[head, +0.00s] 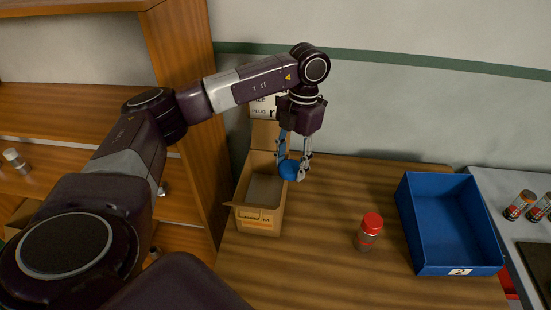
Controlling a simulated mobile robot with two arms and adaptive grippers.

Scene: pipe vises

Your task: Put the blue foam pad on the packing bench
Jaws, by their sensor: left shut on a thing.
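My left gripper (294,169) hangs down over the wooden packing bench (310,260), beside the right side of an open cardboard box. The fingers partly cover the pad. I cannot tell from this view how far the pad is above the bench top. My right gripper is not in view.
The open cardboard box (258,221) has a grey inside and raised flaps. A red-capped jar (369,232) stands mid-bench, and a blue tray (459,270) lies to its right. Wooden shelves (75,101) stand left. Bare bench shows between box and jar.

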